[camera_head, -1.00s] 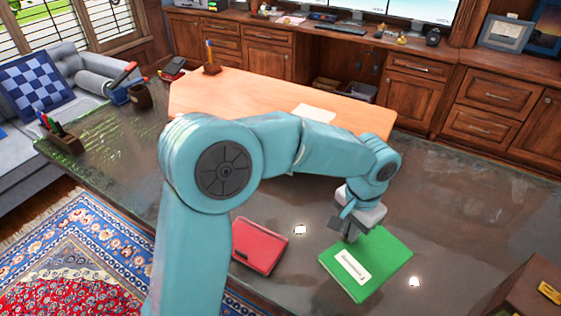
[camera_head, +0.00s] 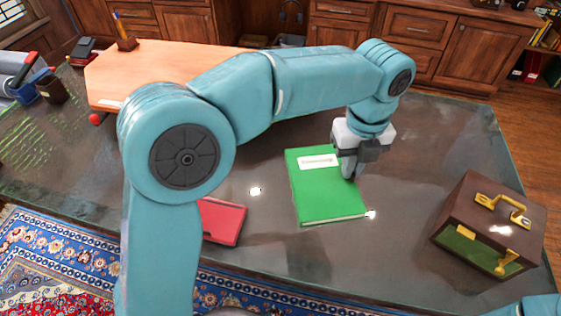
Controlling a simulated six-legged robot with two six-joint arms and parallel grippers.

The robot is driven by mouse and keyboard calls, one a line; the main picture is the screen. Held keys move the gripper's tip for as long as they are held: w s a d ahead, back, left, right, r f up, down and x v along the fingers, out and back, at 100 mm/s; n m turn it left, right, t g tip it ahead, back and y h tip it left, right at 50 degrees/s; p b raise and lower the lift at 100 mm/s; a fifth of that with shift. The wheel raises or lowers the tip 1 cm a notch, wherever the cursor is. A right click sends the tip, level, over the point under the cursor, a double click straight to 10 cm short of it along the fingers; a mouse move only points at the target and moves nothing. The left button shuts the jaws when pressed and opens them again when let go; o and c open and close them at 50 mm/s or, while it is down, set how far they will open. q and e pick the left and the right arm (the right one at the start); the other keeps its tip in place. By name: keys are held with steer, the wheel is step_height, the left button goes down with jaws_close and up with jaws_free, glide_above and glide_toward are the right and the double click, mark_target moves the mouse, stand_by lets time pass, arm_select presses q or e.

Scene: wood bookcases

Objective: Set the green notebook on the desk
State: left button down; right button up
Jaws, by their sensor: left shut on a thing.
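The green notebook (camera_head: 322,200), with a white label on its cover, is in the middle of the head view over the dark glossy desk (camera_head: 430,150). My left gripper (camera_head: 350,170) points down at the notebook's right side and is shut on it. The fingertips are partly hidden against the cover. I cannot tell whether the notebook touches the desk top or is slightly above it. My right gripper is out of view.
A red notebook (camera_head: 222,221) lies left of the green one, partly behind my left arm. A brown case (camera_head: 480,235) with brass fittings stands at the right. A light wood board (camera_head: 150,70) is at the back left. The desk between green notebook and case is clear.

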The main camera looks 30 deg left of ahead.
arm_select(q)
step_height(320, 180, down, 20)
steer(key=shift+w+a+f+b, duration=0.1)
steer(key=shift+b, duration=0.85)
steer(key=shift+f, duration=0.1)
steer(key=c, duration=1.2)
jaws_free()
steer(key=shift+c, duration=0.2)
